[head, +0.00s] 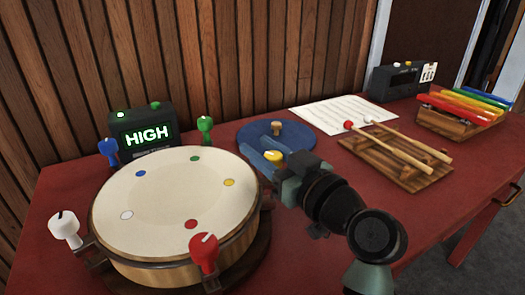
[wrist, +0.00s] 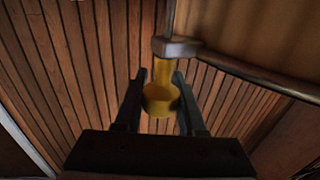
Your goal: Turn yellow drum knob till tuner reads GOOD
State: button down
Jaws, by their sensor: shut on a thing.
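The drum (head: 165,205) with a cream skin stands on the red table, with coloured dots near its rim. The yellow knob (head: 275,158) is at the drum's right side, partly hidden by my gripper. In the wrist view the yellow knob (wrist: 160,98) sits between my gripper's two dark fingers (wrist: 159,108), below a metal bracket. My gripper (head: 281,170) is shut on the knob. The tuner (head: 143,128) behind the drum reads HIGH in green letters.
White (head: 65,227), red (head: 204,252), blue (head: 108,150) and green (head: 205,127) knobs stand around the drum. A blue round thing (head: 250,134), mallets on a wooden rack (head: 385,170), a paper sheet (head: 340,114), a xylophone (head: 460,120) and a dark device (head: 395,82) lie farther right.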

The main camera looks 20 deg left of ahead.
jog(key=c, duration=0.5)
grip_release()
jog(key=p+v, duration=0.1)
jog(key=v, duration=1.2)
jog(key=shift+p, duration=0.35)
jog(key=shift+a, duration=0.1)
